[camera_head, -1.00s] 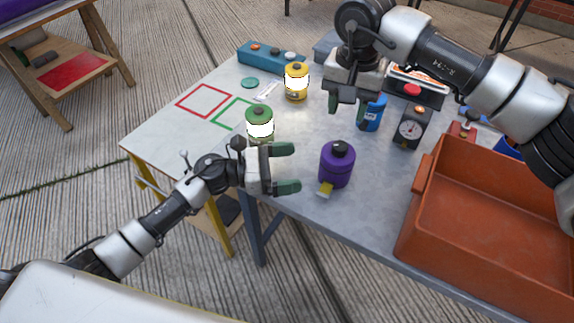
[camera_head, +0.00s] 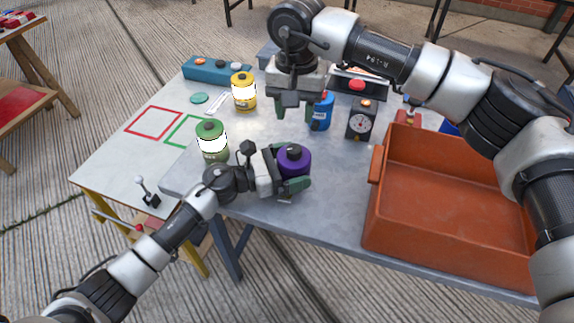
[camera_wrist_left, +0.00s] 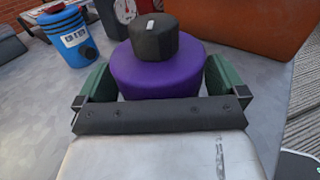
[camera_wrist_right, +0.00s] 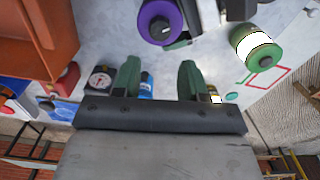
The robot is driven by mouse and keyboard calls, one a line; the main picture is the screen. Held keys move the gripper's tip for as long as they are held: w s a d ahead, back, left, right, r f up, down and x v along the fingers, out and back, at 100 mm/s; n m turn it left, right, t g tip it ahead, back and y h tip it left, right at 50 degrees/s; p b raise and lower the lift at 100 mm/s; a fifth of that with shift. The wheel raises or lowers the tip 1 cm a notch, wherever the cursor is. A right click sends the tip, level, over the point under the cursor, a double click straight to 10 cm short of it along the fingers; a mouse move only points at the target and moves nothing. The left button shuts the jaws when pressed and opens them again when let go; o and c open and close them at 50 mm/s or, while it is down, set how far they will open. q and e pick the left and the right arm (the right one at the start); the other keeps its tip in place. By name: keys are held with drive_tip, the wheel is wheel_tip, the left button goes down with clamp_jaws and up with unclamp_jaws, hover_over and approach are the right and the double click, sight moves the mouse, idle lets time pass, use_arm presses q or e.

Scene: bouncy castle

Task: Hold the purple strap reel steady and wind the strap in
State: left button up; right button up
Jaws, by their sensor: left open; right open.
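The purple strap reel (camera_head: 294,161) with its black top knob stands upright on the grey table. My left gripper (camera_head: 294,168) is open, with its green fingers on either side of the reel. In the left wrist view the reel (camera_wrist_left: 158,76) sits between the two fingers; I cannot tell whether they touch it. The reel also shows in the right wrist view (camera_wrist_right: 157,20). The yellow strap end is hidden in the head view now. My right gripper (camera_head: 292,108) is open and empty, pointing down above the table behind the reel; its fingers show in the right wrist view (camera_wrist_right: 160,82).
An orange-red crate (camera_head: 376,205) stands at the right. A green canister (camera_head: 211,143) stands left of the reel, a yellow one (camera_head: 244,92) behind. A blue container (camera_head: 321,111) and a black gauge box (camera_head: 361,119) stand near my right gripper. Bare table lies before the crate.

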sight(295, 149)
use_arm(q)
drive_tip(key=c, duration=0.9)
drive_tip(key=shift+c, duration=1)
use_arm(e)
drive_tip(key=shift+o, duration=1.5)
drive_tip(key=n, duration=0.2)
drive_tip(key=r+n, duration=0.1)
drive_tip(key=n, duration=0.2)
drive_tip(key=shift+d+r, duration=0.1)
drive_tip(key=shift+r, duration=0.05)
wheel_tip(295, 149, down, 11)
drive_tip(key=n, duration=0.3)
drive_tip(key=shift+s, duration=0.15)
drive_tip(key=c, duration=0.9)
